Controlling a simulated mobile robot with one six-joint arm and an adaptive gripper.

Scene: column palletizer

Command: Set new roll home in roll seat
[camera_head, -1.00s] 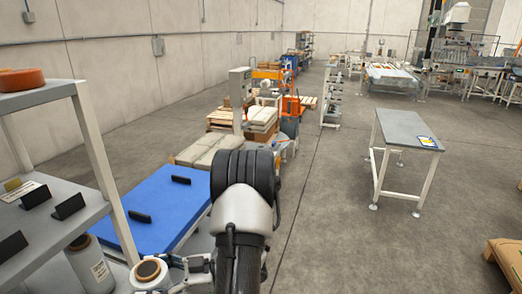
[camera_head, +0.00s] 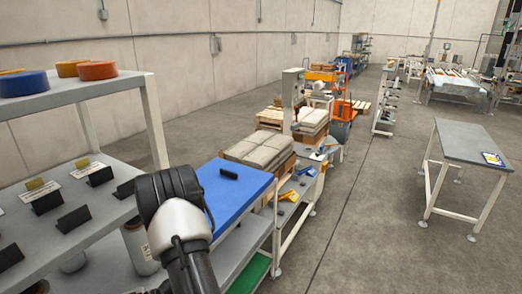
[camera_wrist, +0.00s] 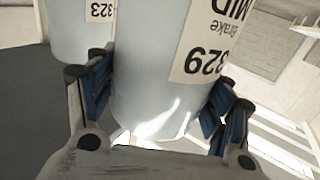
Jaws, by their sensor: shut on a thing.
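In the wrist view my gripper (camera_wrist: 160,100) is shut around a pale, smooth roll (camera_wrist: 160,60), one finger on each side. The roll carries a cream label reading "Brake", "MID" and "329", which appears upside down. A second pale roll (camera_wrist: 78,30) with a "323" label stands close beside it on the left. In the head view a pale labelled roll (camera_head: 140,247) stands under the grey shelf; I cannot tell whether it is the held one. My gripper is mostly hidden there behind my arm and the bottom edge. I cannot make out the roll seat.
The grey shelf (camera_head: 75,222) at left bears black holders and cards; blue and orange rings (camera_head: 97,70) lie on its top board. A blue-topped table (camera_head: 228,187) stands beside my arm. A grey table (camera_head: 475,140) stands right, with clear floor between.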

